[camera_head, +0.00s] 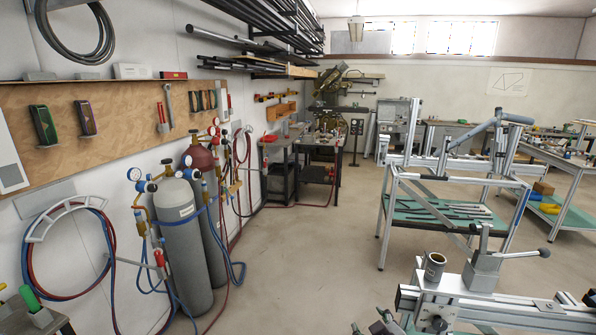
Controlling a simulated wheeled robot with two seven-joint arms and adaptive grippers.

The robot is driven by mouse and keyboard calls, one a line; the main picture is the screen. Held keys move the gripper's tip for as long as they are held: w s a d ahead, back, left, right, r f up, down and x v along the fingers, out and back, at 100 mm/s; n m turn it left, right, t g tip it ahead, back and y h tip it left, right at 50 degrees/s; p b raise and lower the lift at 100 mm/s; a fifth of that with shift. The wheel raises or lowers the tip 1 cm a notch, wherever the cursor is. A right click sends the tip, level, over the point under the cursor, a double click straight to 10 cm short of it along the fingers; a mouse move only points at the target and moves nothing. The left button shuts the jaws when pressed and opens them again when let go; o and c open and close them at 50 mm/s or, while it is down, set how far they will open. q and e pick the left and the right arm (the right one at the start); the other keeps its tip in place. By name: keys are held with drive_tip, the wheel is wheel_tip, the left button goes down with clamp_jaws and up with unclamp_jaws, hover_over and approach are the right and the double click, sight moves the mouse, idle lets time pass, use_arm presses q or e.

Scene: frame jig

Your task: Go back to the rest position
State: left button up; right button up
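Neither of my grippers shows in the head view, and no arm of mine can be made out. A metal frame jig (470,303) fills the lower right, cut off by the picture's edges. A short dark cylinder (433,267) stands on it beside a grey clamp block (481,273) with a lever handle (520,254) reaching right. A second jig stand (398,190) with a bike frame tube (500,120) and a green shelf (440,213) stands behind it.
Two gas cylinders (183,235) with gauges and hoses stand at the left wall. A tool board (120,125) hangs above them. A dark workbench (283,165) and a machine (330,95) stand at the back. The middle floor (310,250) is clear.

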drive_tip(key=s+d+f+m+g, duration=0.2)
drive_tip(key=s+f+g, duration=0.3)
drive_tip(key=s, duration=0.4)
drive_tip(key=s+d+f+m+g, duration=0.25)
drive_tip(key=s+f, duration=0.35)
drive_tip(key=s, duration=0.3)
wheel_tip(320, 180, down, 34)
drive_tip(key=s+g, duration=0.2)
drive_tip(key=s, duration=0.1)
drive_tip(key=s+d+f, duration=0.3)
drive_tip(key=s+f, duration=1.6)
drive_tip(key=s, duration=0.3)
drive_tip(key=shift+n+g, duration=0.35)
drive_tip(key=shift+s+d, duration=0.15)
